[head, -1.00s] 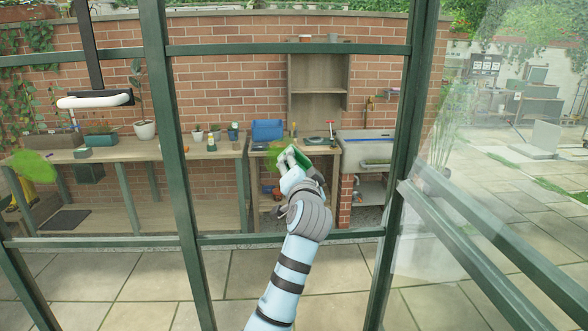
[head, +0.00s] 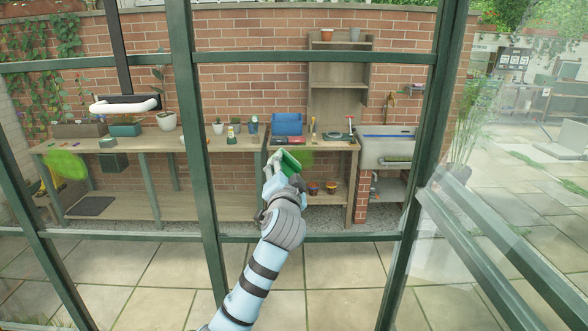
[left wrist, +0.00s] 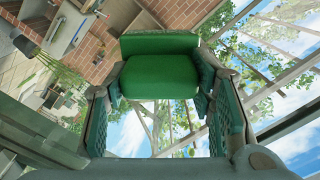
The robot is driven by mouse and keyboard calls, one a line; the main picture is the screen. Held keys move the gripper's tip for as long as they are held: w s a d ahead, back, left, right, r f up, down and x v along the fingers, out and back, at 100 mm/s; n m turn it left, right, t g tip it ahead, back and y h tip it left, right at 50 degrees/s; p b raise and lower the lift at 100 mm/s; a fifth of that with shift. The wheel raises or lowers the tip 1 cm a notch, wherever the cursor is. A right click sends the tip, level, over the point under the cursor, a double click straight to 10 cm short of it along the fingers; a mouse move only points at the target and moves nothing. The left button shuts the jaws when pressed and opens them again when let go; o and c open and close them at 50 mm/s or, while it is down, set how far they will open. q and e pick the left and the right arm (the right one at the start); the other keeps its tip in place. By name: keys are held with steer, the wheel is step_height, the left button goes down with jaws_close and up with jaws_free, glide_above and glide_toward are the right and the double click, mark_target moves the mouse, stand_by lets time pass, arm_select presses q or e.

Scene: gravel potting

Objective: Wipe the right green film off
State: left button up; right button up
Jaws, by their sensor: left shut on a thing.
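My left gripper (head: 277,178) is shut on a green scrubbing pad (head: 290,162) and holds it up at the middle glass pane. The pad also fills the middle of the left wrist view (left wrist: 160,75), between the two fingers. The right green film (head: 308,157) shows as a faint pale green patch on the glass, just right of the pad; the pad and hand hide part of it. I cannot tell whether the pad touches the glass. Another, stronger green film (head: 66,164) is on the pane at the far left. My right gripper is not in view.
Dark green frame bars (head: 200,150) border the pane at left and right, with a crossbar (head: 310,57) above. A white handle (head: 125,104) hangs at upper left. Beyond the glass stand a potting bench (head: 140,146), shelves and a sink (head: 385,150).

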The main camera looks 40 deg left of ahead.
mark_target(297, 164)
arm_select(q)
step_height(297, 164, up, 2)
steer(key=shift+w+r+p, duration=0.1)
steer(key=shift+p, duration=0.85)
steer(key=shift+w+d, duration=0.75)
steer(key=shift+d, duration=0.3)
steer(key=w+d, duration=0.3)
steer(key=d, duration=0.1)
steer(key=shift+f+b, duration=0.25)
steer(key=shift+b, duration=0.05)
steer(key=p+v, duration=0.2)
steer(key=v, duration=0.4)
steer(key=shift+p, duration=0.4)
steer(key=shift+d, duration=0.1)
